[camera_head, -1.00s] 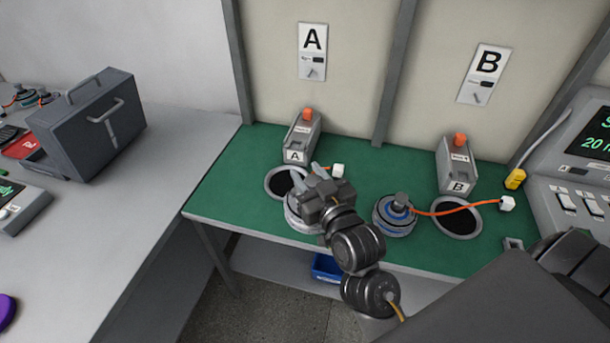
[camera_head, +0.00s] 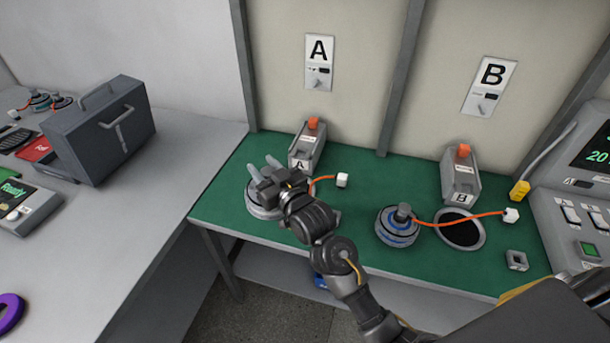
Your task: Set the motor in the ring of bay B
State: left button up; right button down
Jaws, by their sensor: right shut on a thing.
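My right gripper (camera_head: 262,172) is at bay A on the green bench. It is shut on a grey round motor (camera_head: 262,209), mostly hidden under the hand, with an orange cable to a white plug (camera_head: 342,180). Ring A is not visible behind the hand and motor, so I cannot tell whether the motor sits in it. A second motor (camera_head: 398,228), with a blue band and a dark hub, stands just left of the ring of bay B (camera_head: 461,230). Its orange cable crosses that ring to a white plug (camera_head: 511,215). Ring B looks empty. My left gripper is out of view.
Grey units A (camera_head: 307,148) and B (camera_head: 461,178), with orange tops, stand behind the rings. A console (camera_head: 580,215) borders the right side and a small grey socket (camera_head: 516,260) lies near the front right. A toolbox (camera_head: 100,130) stands on the left table.

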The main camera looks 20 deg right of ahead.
jog(key=w+a+n+g+y, duration=0.2)
jog(key=w+a+n+y, duration=0.15)
jog(key=w+a, duration=0.45)
jog(key=s+d+m+h+p, duration=0.2)
jog(key=s+d+m+h, duration=0.5)
jog(key=d, duration=1.4)
jog(key=s+d+m+h+p, duration=0.1)
jog(key=s+d+h+p, duration=0.25)
jog(key=s+d, duration=1.3)
jog(key=s+d+m+h+p, duration=0.2)
jog(key=s+d+m+h, duration=0.3)
jog(key=d, duration=2.2)
notch_tip(320, 180, down, 11)
jog(key=w+h+b, duration=0.1)
jog(key=b, duration=0.6)
jog(key=shift+w+a+f+n, duration=0.15)
jog(key=shift+w+n, duration=0.1)
jog(key=shift+n, duration=0.2)
